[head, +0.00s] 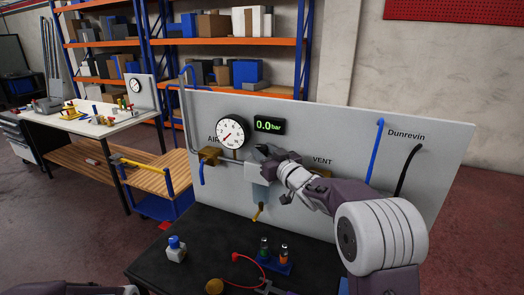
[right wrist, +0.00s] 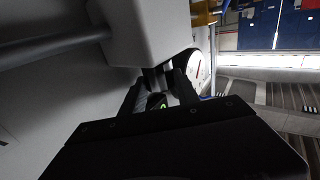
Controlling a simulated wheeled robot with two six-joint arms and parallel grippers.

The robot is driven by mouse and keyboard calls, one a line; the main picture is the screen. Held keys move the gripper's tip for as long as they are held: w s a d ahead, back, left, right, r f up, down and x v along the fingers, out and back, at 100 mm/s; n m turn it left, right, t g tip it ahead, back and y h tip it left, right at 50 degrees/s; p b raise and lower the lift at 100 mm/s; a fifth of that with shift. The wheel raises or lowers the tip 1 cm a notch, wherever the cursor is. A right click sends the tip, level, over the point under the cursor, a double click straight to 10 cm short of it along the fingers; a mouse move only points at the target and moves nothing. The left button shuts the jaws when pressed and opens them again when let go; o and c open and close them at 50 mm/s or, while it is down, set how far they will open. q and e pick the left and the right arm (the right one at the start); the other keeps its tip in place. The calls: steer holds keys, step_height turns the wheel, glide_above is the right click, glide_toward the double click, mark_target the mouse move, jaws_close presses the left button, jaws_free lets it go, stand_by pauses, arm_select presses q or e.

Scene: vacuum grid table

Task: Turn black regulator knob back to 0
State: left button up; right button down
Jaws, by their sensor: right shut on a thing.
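The grey regulator block (head: 257,172) is mounted on the upright panel, below the round gauge (head: 232,133). My right gripper (head: 266,153) is at the top of this block, shut on the black regulator knob (right wrist: 158,78), which the fingers mostly hide. The right wrist view shows the fingers beside the pale regulator block (right wrist: 150,30). The digital display (head: 269,125) reads 0.0 bar. The gauge also shows in the right wrist view (right wrist: 199,68); I cannot read its needle exactly. Only a part of my left arm shows at the bottom left; its gripper is out of view.
A yellow-handled lever (head: 258,212) hangs below the block. A blue-capped bottle (head: 176,248), a blue holder with vials (head: 268,260) and a red cable (head: 240,270) are on the black table (head: 205,238). Blue and black hoses are at the panel's right.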

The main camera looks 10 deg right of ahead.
steer(key=shift+d+r+n+g+y+p, duration=0.2)
steer(key=shift+r+n+g+y+p, duration=0.15)
steer(key=shift+y+p, duration=0.2)
steer(key=shift+w+f+n+y, duration=0.1)
steer(key=shift+n+y, duration=0.25)
steer(key=shift+y, duration=0.1)
steer(key=n+g+y+b, duration=0.1)
steer(key=b, duration=0.1)
steer(key=n+y+b, duration=0.1)
steer(key=b, duration=0.1)
steer(key=shift+f+g+y, duration=0.35)
steer(key=shift+f+y, duration=0.05)
arm_select(q)
steer(key=shift+f+b, duration=0.6)
steer(key=shift+f, duration=0.75)
arm_select(e)
steer(key=shift+r+n+g+y, duration=0.3)
steer(key=c, duration=0.9)
jaws_free()
arm_select(q)
steer(key=shift+r, duration=0.1)
